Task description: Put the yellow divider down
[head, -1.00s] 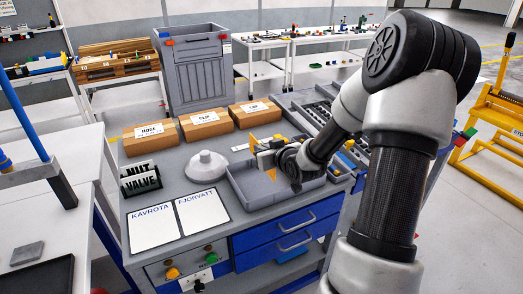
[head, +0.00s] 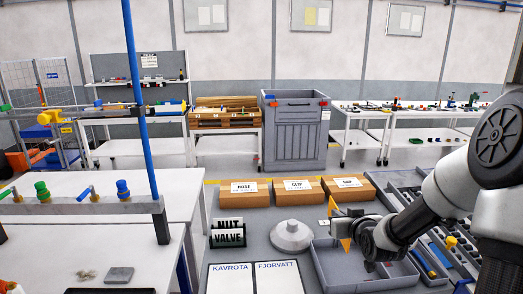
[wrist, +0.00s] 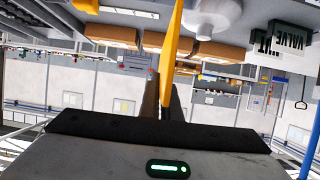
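My gripper (head: 344,224) is shut on the yellow divider (head: 346,244), a thin pointed plate. In the head view it shows above and below the fingers. In the wrist view the divider (wrist: 175,48) stands edge-on between the two dark fingers (wrist: 167,98). My gripper holds it over the back left part of a grey open tray (head: 330,277) on the workbench. The divider appears to be above the tray, clear of its floor; the exact height is hard to tell. The part of the divider between the fingers is hidden.
Three cardboard boxes (head: 296,190) stand in a row behind the tray. A pale round cone-like part (head: 291,236) is left of it, with NUT and VALVE signs (head: 228,234) and two labelled sheets (head: 254,278) further left. A parts rack (head: 432,262) is at the right.

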